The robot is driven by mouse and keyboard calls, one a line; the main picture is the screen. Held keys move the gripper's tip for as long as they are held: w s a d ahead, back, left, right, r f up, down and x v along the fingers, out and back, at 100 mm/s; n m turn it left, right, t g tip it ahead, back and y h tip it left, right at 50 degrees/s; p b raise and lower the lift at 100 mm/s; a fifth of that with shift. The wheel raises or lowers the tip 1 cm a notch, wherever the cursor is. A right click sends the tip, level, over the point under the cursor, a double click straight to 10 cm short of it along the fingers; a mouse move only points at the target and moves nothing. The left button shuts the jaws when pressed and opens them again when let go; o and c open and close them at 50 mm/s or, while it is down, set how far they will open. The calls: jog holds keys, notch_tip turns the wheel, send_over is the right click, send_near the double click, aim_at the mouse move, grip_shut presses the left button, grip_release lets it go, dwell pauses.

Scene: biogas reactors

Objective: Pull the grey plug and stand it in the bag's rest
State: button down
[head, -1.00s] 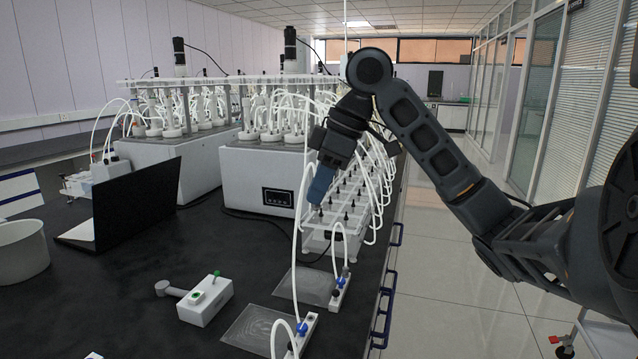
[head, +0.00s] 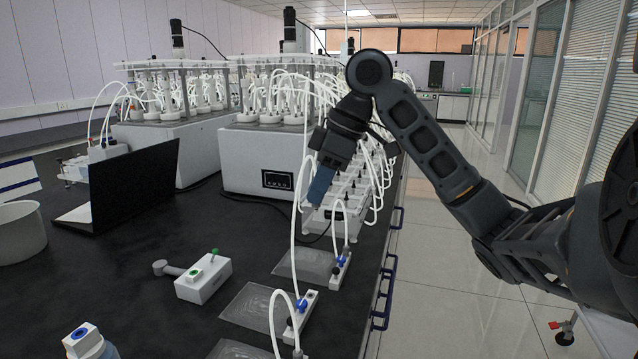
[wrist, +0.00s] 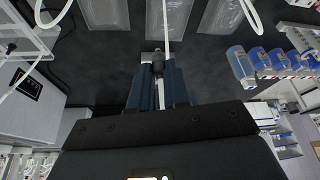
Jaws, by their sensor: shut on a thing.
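My gripper (head: 320,188) points down at the front end of the white rack of tubes and black fittings in the head view. In the wrist view its blue fingers (wrist: 158,82) are shut on a small dark grey piece, seemingly the grey plug (wrist: 157,62). A white tube runs past the fingertips. A small pale block shows just beside the plug; whether they touch is unclear. Flat clear bags (head: 305,264) lie on the bench, also in the wrist view (wrist: 168,15). White rest blocks (head: 340,271) with blue and dark fittings stand at their right; another (head: 300,316) is nearer.
A white box with a green button (head: 203,278) and a laptop (head: 125,190) are on the left. White tubes arch over the bags. The black bench's middle is clear.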

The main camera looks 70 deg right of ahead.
jog(key=shift+f+b, duration=6.5)
jog(key=shift+f, duration=3.05)
jog(key=shift+w+a+f, duration=0.1)
jog(key=shift+w+f, duration=0.05)
jog(key=shift+w, duration=0.45)
jog(key=shift+f+b, duration=0.4)
jog(key=shift+f, duration=0.5)
